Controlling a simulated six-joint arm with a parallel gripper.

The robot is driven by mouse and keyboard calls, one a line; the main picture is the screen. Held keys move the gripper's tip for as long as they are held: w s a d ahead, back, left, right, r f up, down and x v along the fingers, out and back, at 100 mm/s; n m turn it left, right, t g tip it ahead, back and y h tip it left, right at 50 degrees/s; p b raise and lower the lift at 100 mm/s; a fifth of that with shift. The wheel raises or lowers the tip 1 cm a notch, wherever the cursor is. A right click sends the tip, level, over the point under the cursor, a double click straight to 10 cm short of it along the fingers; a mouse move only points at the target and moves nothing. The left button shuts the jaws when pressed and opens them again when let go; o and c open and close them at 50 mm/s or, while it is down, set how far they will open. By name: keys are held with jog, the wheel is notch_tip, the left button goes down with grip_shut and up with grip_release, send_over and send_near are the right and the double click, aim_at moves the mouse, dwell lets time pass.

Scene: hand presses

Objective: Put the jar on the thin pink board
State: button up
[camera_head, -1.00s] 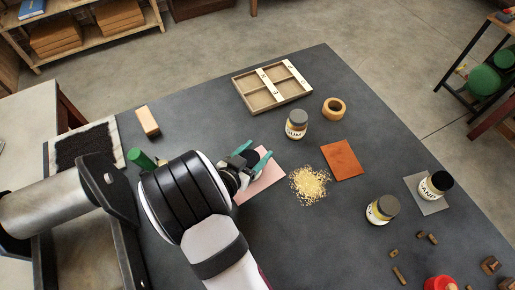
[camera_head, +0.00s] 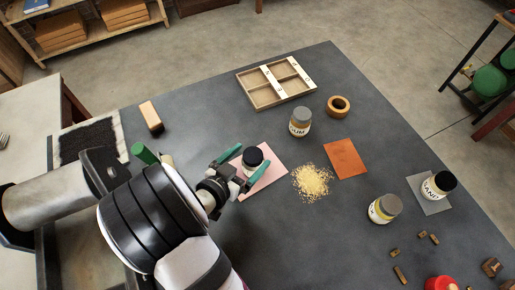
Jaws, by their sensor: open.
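A jar with a black lid (camera_head: 252,154) stands upright on the thin pink board (camera_head: 265,179). My gripper (camera_head: 245,163) is open, with one green-tipped finger on each side of the jar's near part. I cannot tell whether either finger touches the jar. The fingers and wrist hide the near part of the board and the jar's lower side.
A grey-lidded jar (camera_head: 300,121), an orange board (camera_head: 345,158) and a pile of yellow grains (camera_head: 312,181) are to the right. Another grey-lidded jar (camera_head: 384,208) stands near a black-lidded jar (camera_head: 438,184) on a grey board. A divided tray (camera_head: 275,82) lies at the back.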

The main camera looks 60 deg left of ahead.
jog(key=v, duration=0.7)
